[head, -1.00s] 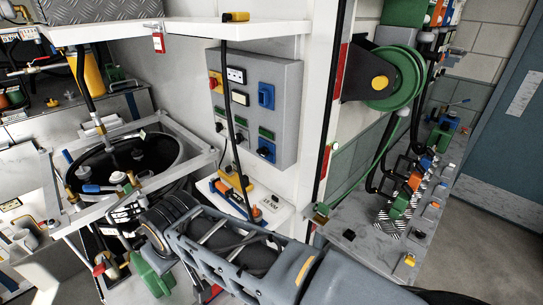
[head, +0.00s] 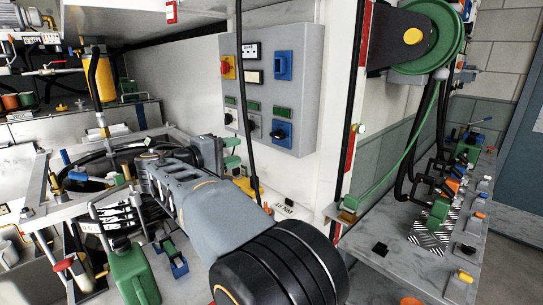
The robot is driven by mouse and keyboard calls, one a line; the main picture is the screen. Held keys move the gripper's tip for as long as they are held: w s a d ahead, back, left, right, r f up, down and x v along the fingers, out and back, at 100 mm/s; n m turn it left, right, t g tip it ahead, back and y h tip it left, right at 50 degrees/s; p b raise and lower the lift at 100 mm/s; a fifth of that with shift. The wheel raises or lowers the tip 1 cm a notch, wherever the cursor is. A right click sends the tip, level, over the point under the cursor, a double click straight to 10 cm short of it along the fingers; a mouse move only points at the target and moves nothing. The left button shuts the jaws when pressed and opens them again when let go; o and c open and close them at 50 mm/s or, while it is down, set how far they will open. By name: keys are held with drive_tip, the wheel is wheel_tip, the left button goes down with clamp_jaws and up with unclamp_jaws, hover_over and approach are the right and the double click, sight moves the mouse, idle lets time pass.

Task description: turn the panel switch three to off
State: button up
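The grey switch panel (head: 308,90) is on the white wall at upper centre in the head view. Its lower row has three black rotary switches: a left one (head: 229,120), a middle one (head: 252,126) and a right one (head: 280,132) on a blue plate. A small green label sits above each. The numbering and exact knob positions are too small to read. My gripper (head: 233,152) is left of and below the right switch, near the panel's lower left corner in the picture. Its two greenish fingers look apart, with nothing seen between them. It appears clear of the panel.
A red knob on yellow (head: 228,67) and a blue switch (head: 284,65) sit higher on the panel. A black cable (head: 240,100) hangs in front of it. A post with a green reel (head: 430,35) stands right. A round black tank (head: 95,165) is left.

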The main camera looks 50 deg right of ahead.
sight(274, 136)
drive_tip(key=shift+h, duration=0.3)
drive_tip(key=d, duration=0.9)
drive_tip(key=d+p, duration=0.1)
drive_tip(key=d, duration=0.3)
drive_tip(key=shift+s+d+r, duration=0.2)
drive_tip(key=shift+s+d, duration=0.15)
drive_tip(key=shift+d, duration=0.05)
drive_tip(key=shift+c, duration=0.4)
clamp_jaws()
